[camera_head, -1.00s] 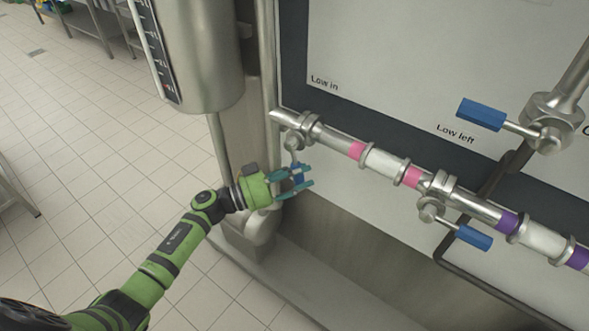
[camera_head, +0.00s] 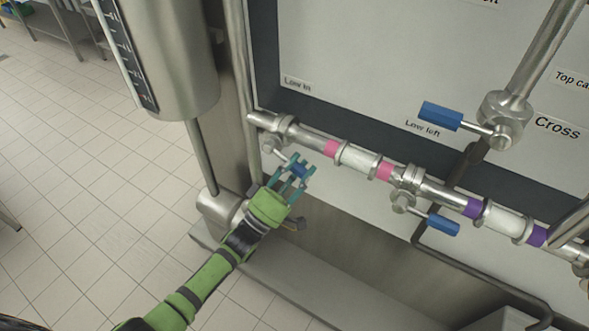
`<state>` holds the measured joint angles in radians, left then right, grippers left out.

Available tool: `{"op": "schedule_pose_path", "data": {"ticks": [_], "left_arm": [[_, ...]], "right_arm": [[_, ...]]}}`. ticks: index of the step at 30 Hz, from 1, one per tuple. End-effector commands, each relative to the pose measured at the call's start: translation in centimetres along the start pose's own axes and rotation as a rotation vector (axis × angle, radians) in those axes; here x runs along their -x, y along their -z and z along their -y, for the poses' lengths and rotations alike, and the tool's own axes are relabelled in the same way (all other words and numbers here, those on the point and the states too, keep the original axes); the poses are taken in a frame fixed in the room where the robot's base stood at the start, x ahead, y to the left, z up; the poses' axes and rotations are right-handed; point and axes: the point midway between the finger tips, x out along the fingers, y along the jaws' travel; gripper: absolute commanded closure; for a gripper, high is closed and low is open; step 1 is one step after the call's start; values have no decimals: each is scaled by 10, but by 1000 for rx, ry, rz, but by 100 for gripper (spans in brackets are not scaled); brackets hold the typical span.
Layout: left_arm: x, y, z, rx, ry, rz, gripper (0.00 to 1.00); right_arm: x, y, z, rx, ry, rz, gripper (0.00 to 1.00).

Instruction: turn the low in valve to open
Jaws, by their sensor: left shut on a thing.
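The low in valve (camera_head: 270,145) sits near the left end of the metal pipe, below the "Low in" label (camera_head: 298,85). Its blue handle (camera_head: 298,171) slants down and to the right from the valve body, at an angle to the pipe. My left gripper (camera_head: 300,168), with teal fingers on a green arm, comes from below and is shut on this handle. The fingers hide part of the handle. My right gripper is not in view.
The low left valve handle (camera_head: 443,224) lies further right, under the pipe. Another blue handle (camera_head: 440,115) sits above it. A steel cylinder (camera_head: 172,60) stands at left, with a metal ledge (camera_head: 300,285) below.

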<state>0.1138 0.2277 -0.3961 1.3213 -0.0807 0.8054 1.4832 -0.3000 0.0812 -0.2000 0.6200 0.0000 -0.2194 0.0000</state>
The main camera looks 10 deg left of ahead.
Motion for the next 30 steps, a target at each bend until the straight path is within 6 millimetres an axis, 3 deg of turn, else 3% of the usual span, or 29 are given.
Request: {"op": "schedule_pose_path", "data": {"ticks": [15,30], "left_arm": [[-17,8,-25,294,-4,-197,100],[-20,11,-29,355,-6,-238,100]], "right_arm": [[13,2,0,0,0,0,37],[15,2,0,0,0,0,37]]}}
